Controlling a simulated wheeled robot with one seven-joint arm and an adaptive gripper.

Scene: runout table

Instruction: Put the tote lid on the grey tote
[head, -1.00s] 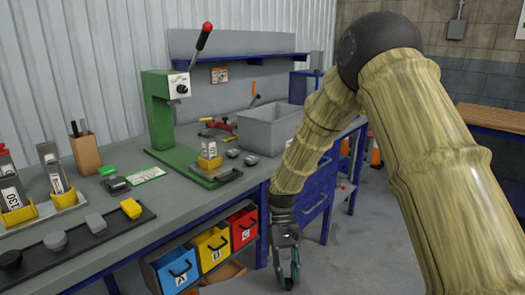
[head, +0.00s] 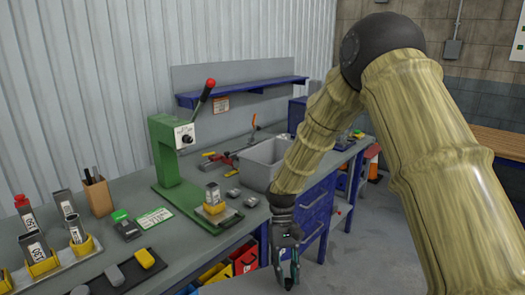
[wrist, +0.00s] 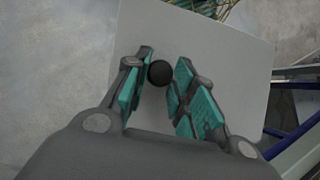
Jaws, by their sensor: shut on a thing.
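The grey tote (head: 267,157) stands open on the workbench, partly hidden behind my arm. The tote lid (wrist: 215,55) is a flat light-grey panel with a small black knob (wrist: 159,73), below my gripper in the wrist view. My gripper (wrist: 163,66) is shut on the knob, one finger on each side. In the head view my gripper (head: 288,279) points down in front of the bench, lower than its top. A pale strip of the lid (head: 240,288) shows at the bottom edge; the rest is cut off.
A green press (head: 168,155) with a red-tipped lever stands left of the tote. Small grey blocks (head: 249,201) lie near the tote. Blue drawers (head: 316,208) and a red bin (head: 243,260) sit under the bench top, close to my gripper.

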